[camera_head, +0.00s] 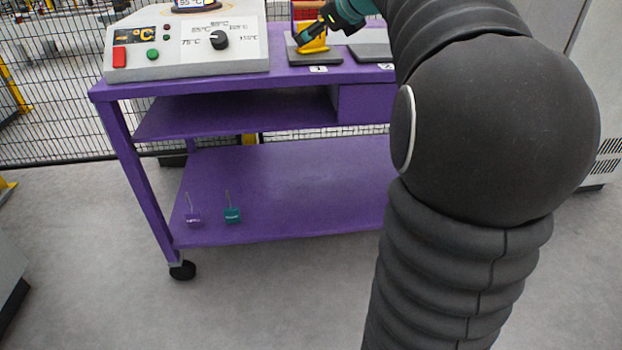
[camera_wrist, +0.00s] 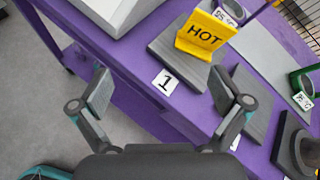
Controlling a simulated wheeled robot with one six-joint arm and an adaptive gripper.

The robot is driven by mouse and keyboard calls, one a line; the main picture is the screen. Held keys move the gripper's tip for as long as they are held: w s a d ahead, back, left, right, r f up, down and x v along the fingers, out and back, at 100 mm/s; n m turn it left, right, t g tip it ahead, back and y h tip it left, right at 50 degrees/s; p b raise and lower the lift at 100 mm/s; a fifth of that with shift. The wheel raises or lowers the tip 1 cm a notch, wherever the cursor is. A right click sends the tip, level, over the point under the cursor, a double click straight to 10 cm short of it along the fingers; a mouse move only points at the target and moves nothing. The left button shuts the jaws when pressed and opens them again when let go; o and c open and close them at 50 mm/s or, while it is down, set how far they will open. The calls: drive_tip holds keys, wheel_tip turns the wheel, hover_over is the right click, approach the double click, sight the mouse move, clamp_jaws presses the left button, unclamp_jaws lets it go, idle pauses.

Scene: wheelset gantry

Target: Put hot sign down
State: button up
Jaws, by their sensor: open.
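The yellow HOT sign (camera_wrist: 204,36) stands on the grey pad marked 1 (camera_wrist: 168,44) in the wrist view. In the head view the yellow sign (camera_head: 312,40) shows partly behind my gripper (camera_head: 318,26). In the wrist view my gripper (camera_wrist: 166,98) is open, with its two fingers apart and nothing between them. The sign is beyond the fingertips, clear of both. The label 1 (camera_wrist: 165,82) lies on the purple cart in front of the pad.
The purple cart (camera_head: 280,180) carries a control box (camera_head: 186,45) with a dial at left. A second grey pad (camera_head: 371,52) is right of pad 1. Two small tags, purple (camera_head: 193,219) and teal (camera_head: 232,215), are on the lower shelf. A mesh fence (camera_head: 60,100) stands behind.

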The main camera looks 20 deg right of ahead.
drive_tip(key=s+a+f+n+g, duration=0.2)
drive_tip(key=s+a+f+n, duration=0.45)
drive_tip(key=s+n, duration=0.2)
drive_tip(key=s+a+f+n+g, duration=0.2)
drive_tip(key=s+a+f+n, duration=0.3)
drive_tip(key=s+a+n, duration=0.4)
drive_tip(key=s+a+f+n+g+h, duration=0.1)
drive_tip(key=s+f+n+g+h, duration=0.1)
drive_tip(key=s+f+n, duration=1)
drive_tip(key=s+f, duration=0.1)
drive_tip(key=s, duration=0.4)
drive_tip(key=shift+a, duration=0.3)
